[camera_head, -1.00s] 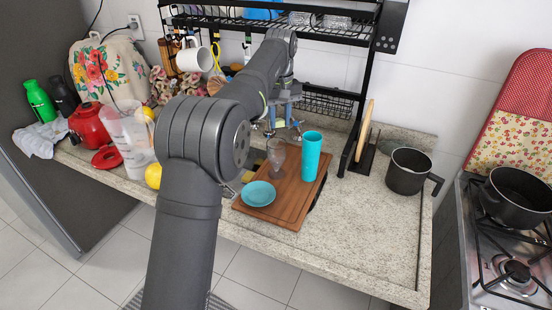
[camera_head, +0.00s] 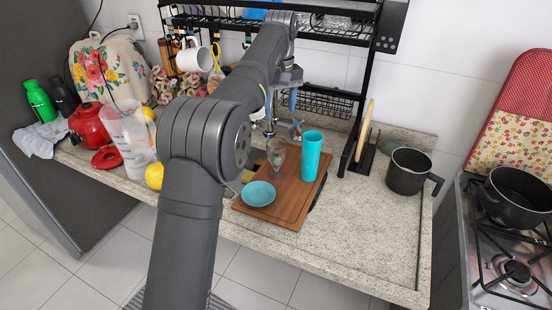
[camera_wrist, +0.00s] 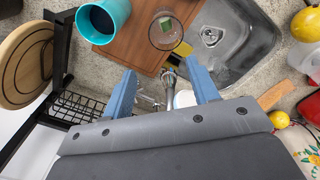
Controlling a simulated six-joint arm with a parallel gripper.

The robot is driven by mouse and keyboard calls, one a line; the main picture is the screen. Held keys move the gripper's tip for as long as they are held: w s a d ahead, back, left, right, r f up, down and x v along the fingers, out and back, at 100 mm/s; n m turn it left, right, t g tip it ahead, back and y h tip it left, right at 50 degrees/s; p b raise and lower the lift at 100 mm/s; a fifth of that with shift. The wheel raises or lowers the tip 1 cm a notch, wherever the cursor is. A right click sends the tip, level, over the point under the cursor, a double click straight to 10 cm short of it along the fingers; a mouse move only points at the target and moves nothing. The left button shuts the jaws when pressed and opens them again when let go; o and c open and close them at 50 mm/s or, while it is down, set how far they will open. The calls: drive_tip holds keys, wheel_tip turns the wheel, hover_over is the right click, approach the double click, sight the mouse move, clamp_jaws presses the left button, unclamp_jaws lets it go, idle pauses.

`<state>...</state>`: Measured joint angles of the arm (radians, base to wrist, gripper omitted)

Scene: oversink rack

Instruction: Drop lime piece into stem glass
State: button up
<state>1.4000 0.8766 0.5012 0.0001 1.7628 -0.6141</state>
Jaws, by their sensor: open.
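The clear stem glass (camera_head: 277,152) stands on the wooden cutting board (camera_head: 294,208), behind the blue plate and left of the blue cup. In the wrist view the glass (camera_wrist: 166,34) is seen from above. A small green piece, which looks like the lime piece (camera_wrist: 165,23), shows inside its rim. My gripper (camera_wrist: 160,66) is open, with its two blue fingers apart and nothing between them. It is above and behind the glass, not touching it. My arm hides part of the counter in the head view.
The blue cup (camera_head: 311,156) stands close right of the glass, and the blue plate (camera_head: 258,194) lies in front. The sink (camera_wrist: 245,40) and faucet are beside the board. The black rack (camera_head: 358,110) rises behind.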

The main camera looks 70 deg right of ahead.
drive_tip(key=shift+r, duration=1.65)
wheel_tip(320, 180, down, 8)
drive_tip(key=shift+r, duration=2.95)
drive_tip(key=shift+f, duration=0.1)
